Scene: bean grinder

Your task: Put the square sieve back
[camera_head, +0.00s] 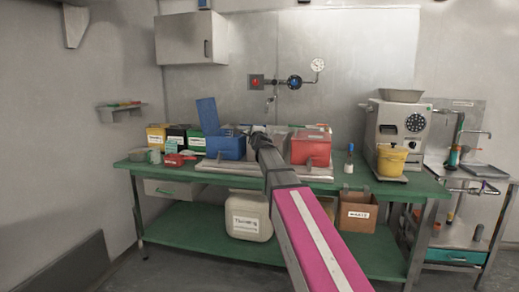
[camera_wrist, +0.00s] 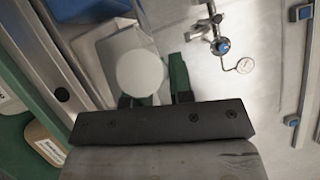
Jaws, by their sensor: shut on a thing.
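My gripper (camera_wrist: 153,92) is shut on a pale grey piece (camera_wrist: 118,50) with a whitish round patch, seen between and beyond the fingers in the wrist view. It appears to be the square sieve, but its shape is only partly visible. In the head view my gripper (camera_head: 260,133) is over the back of the green bench, between an open blue box (camera_head: 225,147) and a red box (camera_head: 311,148). There my arm hides much of the held piece and what lies beneath it.
Small boxes (camera_head: 157,136) crowd the left. A tap and gauge (camera_head: 295,81) project from the wall behind.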

